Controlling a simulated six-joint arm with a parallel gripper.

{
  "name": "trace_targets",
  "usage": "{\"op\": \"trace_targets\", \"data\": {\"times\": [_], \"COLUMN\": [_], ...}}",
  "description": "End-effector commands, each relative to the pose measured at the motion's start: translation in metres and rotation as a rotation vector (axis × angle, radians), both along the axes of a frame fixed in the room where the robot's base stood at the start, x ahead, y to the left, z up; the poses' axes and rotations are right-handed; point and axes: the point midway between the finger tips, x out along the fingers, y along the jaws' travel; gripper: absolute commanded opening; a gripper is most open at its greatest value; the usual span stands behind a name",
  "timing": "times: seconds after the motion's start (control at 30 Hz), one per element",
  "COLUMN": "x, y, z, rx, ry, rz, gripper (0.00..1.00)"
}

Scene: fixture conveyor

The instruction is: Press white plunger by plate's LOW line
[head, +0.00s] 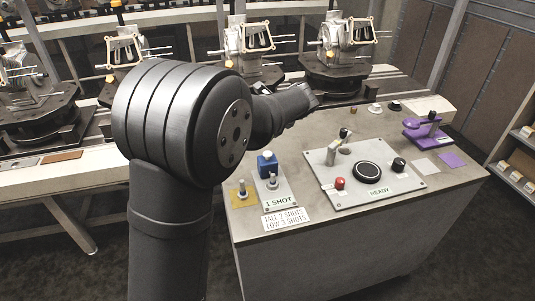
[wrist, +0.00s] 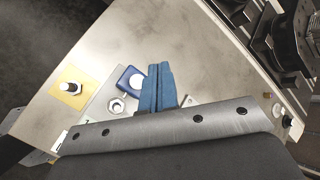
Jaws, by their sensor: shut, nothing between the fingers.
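A white-topped plunger (head: 271,182) stands on a grey plate (head: 286,205) labelled "1 SHOT", in front of a blue block (head: 267,162). In the wrist view this plunger (wrist: 117,105) has a pale hexagonal base, beside the blue block (wrist: 131,80). A second white-topped post (head: 242,189) stands on a yellow plate to its left. A white text plate (head: 286,218) has a lower line reading "LOW 3 SHOTS"; its upper line seems to read "FULL 2 SHOTS". My gripper (wrist: 159,68) is shut and empty, its blue fingers overlapping the view just right of the blue block.
A panel labelled "READY" holds a large black disc (head: 367,173), a red button (head: 339,183), a black knob (head: 398,164) and a lever. A purple fixture (head: 425,126) stands at the far right. Conveyor fixtures (head: 345,57) line the back. The bench's front right is clear.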

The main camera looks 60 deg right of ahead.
Motion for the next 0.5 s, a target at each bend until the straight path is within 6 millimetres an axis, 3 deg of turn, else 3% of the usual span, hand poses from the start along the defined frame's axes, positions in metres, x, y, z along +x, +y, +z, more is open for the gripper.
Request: {"op": "trace_targets", "data": {"times": [0.17, 0.5], "x": [0.000, 0.000], "y": [0.000, 0.000], "z": [-0.008, -0.054], "rx": [0.001, 0.004], "ry": [0.000, 0.000], "rz": [0.000, -0.001], "gripper": [0.00, 0.00]}}
